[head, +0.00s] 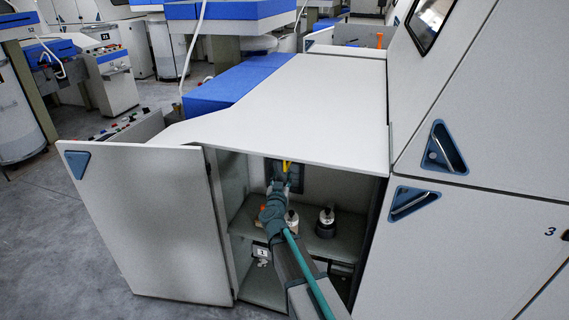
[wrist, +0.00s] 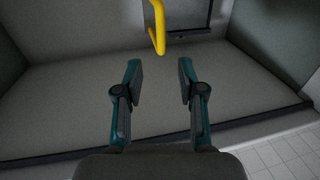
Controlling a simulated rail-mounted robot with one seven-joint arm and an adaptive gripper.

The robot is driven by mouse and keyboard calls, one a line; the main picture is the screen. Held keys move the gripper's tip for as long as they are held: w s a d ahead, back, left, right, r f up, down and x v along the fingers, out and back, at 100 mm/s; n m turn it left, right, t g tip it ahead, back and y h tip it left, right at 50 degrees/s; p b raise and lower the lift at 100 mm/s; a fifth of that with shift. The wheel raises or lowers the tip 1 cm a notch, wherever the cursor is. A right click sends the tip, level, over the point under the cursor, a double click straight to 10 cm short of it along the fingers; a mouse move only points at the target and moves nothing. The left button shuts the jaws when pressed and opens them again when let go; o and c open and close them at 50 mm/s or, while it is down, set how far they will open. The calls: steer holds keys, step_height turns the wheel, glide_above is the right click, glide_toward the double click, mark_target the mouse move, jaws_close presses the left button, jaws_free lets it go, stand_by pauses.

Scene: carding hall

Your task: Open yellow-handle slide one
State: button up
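The yellow handle (wrist: 157,25) shows at the top of the wrist view, just beyond my fingertips and apart from them. It is mounted on a dark grey slide plate (wrist: 185,14) at the back of the cabinet. In the head view the yellow handle (head: 285,165) is a small patch above my gripper (head: 284,178), partly hidden by it. My gripper (wrist: 160,78) is open in the wrist view, with nothing between its fingers. My arm reaches into the open cabinet.
The cabinet door (head: 150,215) stands open on the left. A shelf (head: 330,245) inside bears a dark cylinder (head: 326,222) and another cylinder (head: 292,220) beside my arm. The cabinet's top panel (head: 290,110) overhangs my gripper. Closed panels (head: 460,250) stand on the right.

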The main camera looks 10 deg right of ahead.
mark_target(284, 163)
steer(key=p+x, duration=0.1)
steer(key=x, duration=0.9)
steer(key=shift+w, duration=0.4)
jaws_close()
steer(key=shift+s, duration=0.1)
